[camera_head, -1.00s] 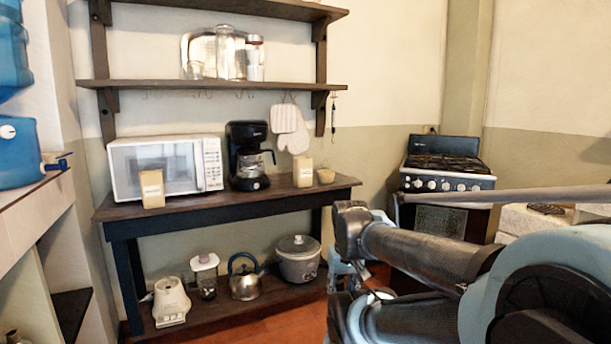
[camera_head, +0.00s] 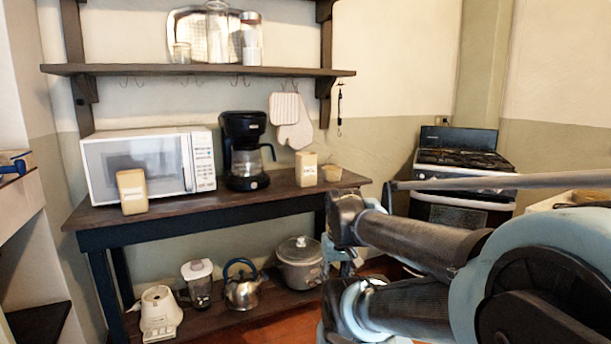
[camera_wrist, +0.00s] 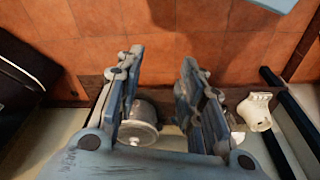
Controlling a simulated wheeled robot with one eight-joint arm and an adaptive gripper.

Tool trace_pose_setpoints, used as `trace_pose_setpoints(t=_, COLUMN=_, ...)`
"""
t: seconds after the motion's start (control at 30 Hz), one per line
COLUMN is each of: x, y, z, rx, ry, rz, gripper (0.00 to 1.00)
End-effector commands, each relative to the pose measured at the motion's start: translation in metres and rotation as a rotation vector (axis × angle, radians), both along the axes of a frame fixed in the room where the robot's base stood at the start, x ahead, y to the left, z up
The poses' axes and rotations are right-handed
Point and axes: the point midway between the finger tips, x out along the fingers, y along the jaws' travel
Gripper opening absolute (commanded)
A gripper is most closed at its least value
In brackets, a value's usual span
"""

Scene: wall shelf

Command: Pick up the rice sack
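Two small tan packages stand upright on the dark table top. One package (camera_head: 132,192) is in front of the microwave on the left. The other package (camera_head: 307,170) is right of the coffee maker and has dark print on its front. I cannot read either label, so I cannot tell which is the rice sack. My gripper (camera_wrist: 157,72) shows in the wrist view with its fingers spread apart and nothing between them, above the floor. Neither package shows in the wrist view. In the head view my folded arm is at the right, apart from both packages.
A wall shelf (camera_head: 200,70) hangs above. A stove (camera_head: 457,165) stands right.

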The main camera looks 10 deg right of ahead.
Motion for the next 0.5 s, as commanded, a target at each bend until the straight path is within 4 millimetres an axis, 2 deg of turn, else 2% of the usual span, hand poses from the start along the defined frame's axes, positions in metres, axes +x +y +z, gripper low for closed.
trace_pose_setpoints(t=0.03, x=-0.004, y=0.0, z=0.003, rx=0.002, ry=-0.008, rz=0.001, gripper=0.51)
trace_pose_setpoints(t=0.13, x=-0.002, y=0.005, z=0.007, rx=0.024, ry=-0.023, rz=0.019, gripper=0.74)
trace_pose_setpoints(t=0.2, x=0.009, y=0.013, z=0.011, rx=0.054, ry=-0.041, rz=0.043, gripper=0.9)
trace_pose_setpoints(t=0.23, x=0.015, y=0.018, z=0.013, rx=0.072, ry=-0.051, rz=0.056, gripper=0.94)
trace_pose_setpoints(t=0.37, x=0.05, y=0.039, z=0.028, rx=0.168, ry=-0.127, rz=0.138, gripper=0.94)
trace_pose_setpoints(t=0.5, x=0.096, y=0.06, z=0.049, rx=0.271, ry=-0.243, rz=0.23, gripper=0.94)
